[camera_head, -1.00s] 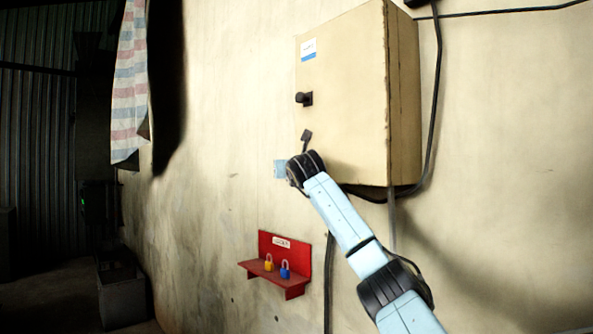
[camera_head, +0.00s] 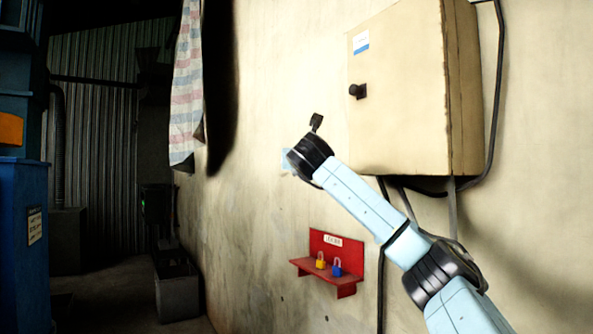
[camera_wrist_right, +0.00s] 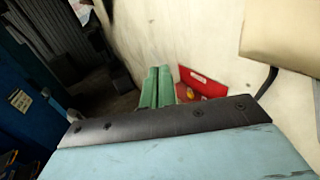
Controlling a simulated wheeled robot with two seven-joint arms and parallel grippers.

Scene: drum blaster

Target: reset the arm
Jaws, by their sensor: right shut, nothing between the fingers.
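My right arm (camera_head: 372,212) reaches in from the lower right in the head view, its pale blue links angled up and left in front of the wall. Its black wrist joint (camera_head: 309,157) is left of the electrical box, apart from it in the picture. In the right wrist view my right gripper (camera_wrist_right: 158,72) shows two green fingers side by side, shut and empty. The fingers are hardly visible in the head view. My left gripper is in neither view.
A beige electrical box (camera_head: 405,95) with a black knob (camera_head: 357,91) hangs on the wall, cables beside it. Below, a red shelf (camera_head: 337,246) holds a yellow padlock (camera_head: 320,260) and a blue padlock (camera_head: 337,267).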

